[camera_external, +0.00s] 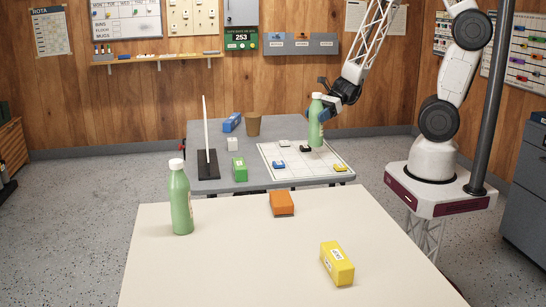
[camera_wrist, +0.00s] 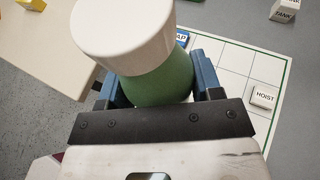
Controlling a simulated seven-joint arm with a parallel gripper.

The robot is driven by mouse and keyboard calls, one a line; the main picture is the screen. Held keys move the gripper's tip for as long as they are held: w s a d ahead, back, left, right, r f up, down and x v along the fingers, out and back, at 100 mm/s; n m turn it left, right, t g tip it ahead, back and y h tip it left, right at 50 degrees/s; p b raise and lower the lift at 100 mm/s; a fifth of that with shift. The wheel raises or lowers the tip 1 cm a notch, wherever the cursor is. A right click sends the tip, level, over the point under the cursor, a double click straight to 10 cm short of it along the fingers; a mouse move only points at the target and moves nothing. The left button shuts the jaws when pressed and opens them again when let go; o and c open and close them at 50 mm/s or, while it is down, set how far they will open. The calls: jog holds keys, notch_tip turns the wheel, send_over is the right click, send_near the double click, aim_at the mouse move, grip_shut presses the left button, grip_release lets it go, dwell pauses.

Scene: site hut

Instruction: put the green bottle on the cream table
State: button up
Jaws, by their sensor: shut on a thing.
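My gripper (camera_external: 325,112) is shut on a green bottle (camera_external: 315,134) with a white cap and holds it upright at the white gridded board on the grey table. I cannot tell whether its base touches the board. In the wrist view the bottle's green shoulder (camera_wrist: 160,82) sits between my blue fingers (camera_wrist: 158,88), its cap towards the camera. A second green bottle (camera_external: 181,204) with a white cap stands upright at the left of the cream table (camera_external: 235,262). The cream table also shows in the wrist view (camera_wrist: 62,52).
An orange block (camera_external: 282,204) and a yellow block (camera_external: 337,264) lie on the cream table, with bare room between and around them. The grey table (camera_external: 275,130) holds a rod on a black stand (camera_external: 207,150), a green block (camera_external: 239,169), a brown cup (camera_external: 253,125) and the gridded board (camera_external: 300,176).

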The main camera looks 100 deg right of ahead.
jog(key=w+a+r+n+g+y, duration=0.2)
jog(key=w+a+n+g+y, duration=0.15)
jog(key=w+a, duration=1.15)
jog(key=w+a+r+n+g+y, duration=0.15)
jog(key=w+a+n, duration=0.25)
jog(key=w+a, duration=1.15)
jog(key=s+a+n+g+y, duration=0.1)
jog(key=s+a+n+g, duration=0.1)
jog(key=a, duration=2.2)
jog(key=s+a+r+n+g+y, duration=0.1)
jog(key=a+n+g, duration=0.2)
jog(key=a, duration=2.1)
jog(key=shift+s+a+r+g, duration=0.15)
jog(key=shift+s+g, duration=0.25)
jog(key=shift+g, duration=0.5)
notch_tip(320, 180, down, 6)
